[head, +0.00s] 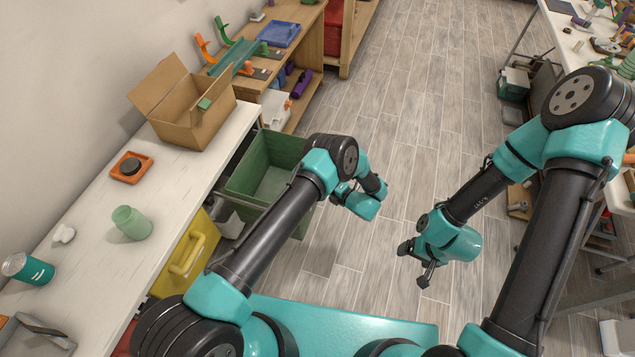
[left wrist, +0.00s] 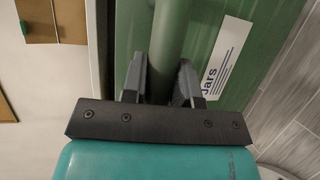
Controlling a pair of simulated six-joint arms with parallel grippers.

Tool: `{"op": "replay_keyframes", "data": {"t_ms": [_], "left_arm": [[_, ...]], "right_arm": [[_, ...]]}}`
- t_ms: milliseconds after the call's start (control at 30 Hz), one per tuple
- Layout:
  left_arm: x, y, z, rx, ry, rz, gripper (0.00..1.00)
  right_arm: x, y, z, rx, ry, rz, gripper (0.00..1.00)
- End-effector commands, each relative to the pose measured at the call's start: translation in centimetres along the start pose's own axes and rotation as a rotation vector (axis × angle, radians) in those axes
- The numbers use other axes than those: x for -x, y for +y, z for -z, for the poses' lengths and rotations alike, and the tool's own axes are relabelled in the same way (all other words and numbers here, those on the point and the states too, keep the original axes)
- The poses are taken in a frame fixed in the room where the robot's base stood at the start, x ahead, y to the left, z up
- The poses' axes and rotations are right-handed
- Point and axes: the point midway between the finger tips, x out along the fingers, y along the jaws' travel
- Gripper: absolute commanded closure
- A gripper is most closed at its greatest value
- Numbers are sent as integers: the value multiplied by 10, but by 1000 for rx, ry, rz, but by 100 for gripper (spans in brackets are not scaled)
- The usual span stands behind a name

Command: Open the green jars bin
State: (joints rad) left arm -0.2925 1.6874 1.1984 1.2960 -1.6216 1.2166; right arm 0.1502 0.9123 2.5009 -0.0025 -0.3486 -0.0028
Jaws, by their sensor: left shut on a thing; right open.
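The green jars bin (head: 275,146) sticks out from under the white workbench in the head view, with its top open and its inside showing. Part of it is hidden behind my left arm. In the left wrist view its front carries a white label (left wrist: 226,58) reading "Jars". My left gripper (left wrist: 165,84) is shut on the bin's green bar handle (left wrist: 172,40), one finger on each side. In the head view my left fingers are mostly hidden by the arm. My right gripper (head: 413,266) is open and empty above the floor.
A yellow bin (head: 187,255) with a handle sits under the workbench nearer to me. The floor right of the green bin is clear.

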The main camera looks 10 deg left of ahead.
Motion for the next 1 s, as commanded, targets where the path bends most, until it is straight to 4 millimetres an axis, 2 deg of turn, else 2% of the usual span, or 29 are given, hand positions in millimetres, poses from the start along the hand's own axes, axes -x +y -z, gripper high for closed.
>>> {"op": "replay_keyframes", "data": {"t_ms": [333,367,600,1000], "left_arm": [[1,0,-1,1,0,0,100],[1,0,-1,1,0,0,72],[1,0,-1,1,0,0,49],[8,0,-1,0,0,0,47]], "right_arm": [[0,0,0,0,0,0,17],[0,0,0,0,0,0,17],[0,0,0,0,0,0,17],[0,0,0,0,0,0,17]]}}
